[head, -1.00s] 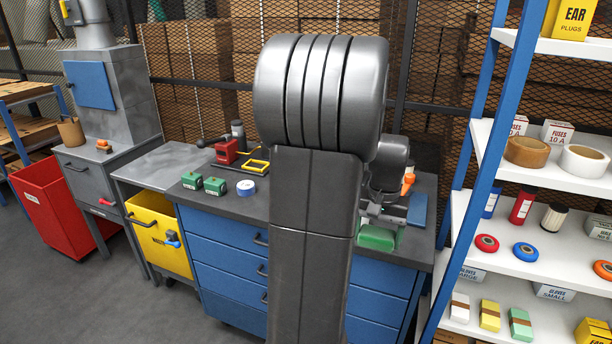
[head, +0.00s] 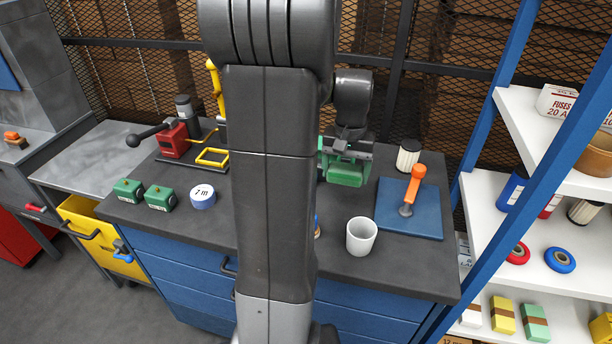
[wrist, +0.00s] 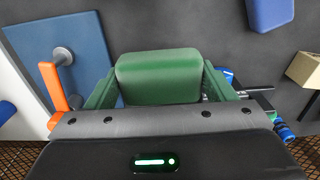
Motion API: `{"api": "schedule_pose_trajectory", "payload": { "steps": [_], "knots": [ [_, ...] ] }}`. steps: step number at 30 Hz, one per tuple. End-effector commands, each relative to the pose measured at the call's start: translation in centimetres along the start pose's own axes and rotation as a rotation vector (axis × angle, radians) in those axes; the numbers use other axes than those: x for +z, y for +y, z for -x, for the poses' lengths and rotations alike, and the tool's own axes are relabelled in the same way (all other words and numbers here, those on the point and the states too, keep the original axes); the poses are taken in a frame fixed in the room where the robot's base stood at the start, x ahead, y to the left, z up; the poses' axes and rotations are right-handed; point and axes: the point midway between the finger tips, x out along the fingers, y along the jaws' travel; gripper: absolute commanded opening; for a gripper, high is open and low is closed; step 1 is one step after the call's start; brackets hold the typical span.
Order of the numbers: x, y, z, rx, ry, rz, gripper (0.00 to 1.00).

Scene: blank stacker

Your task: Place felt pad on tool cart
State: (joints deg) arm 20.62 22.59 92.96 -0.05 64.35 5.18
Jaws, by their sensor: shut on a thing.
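A green block-shaped pad, apparently the felt pad (wrist: 160,75), is between the green fingers of my gripper (wrist: 163,90) in the wrist view. In the head view the pad (head: 346,175) hangs low at my gripper (head: 344,160). My gripper is shut on it. The tool cart (head: 270,195) has a dark top and blue drawers, and its dark top (wrist: 210,30) fills the background of the wrist view. The pad is over the cart top, left of the blue mat in the head view. I cannot tell whether it touches the top.
A blue mat (head: 425,222) with an orange-handled tool (head: 415,185) lies to the right. A white mug (head: 361,236) stands near the front edge. A pleated filter (head: 408,154) is behind. Green boxes (head: 128,190) and a tape roll (head: 203,196) are left. A shelf rack (head: 575,190) borders the right.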

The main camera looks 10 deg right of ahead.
Motion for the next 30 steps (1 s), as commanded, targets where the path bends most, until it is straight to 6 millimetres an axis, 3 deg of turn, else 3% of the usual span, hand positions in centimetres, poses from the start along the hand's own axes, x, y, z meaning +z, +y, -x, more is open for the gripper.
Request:
{"api": "schedule_pose_trajectory", "payload": {
  "steps": [4,16,29,30],
  "knots": [
    [0.1,0.0,-3.1,0.001,-0.007,0.000,0.55],
    [0.1,0.0,-7.9,0.000,-0.005,0.000,0.55],
    [0.1,0.0,-8.9,0.000,-0.001,0.000,0.55],
    [0.0,0.0,-8.9,0.000,-0.001,0.000,0.78]
  ]
}}
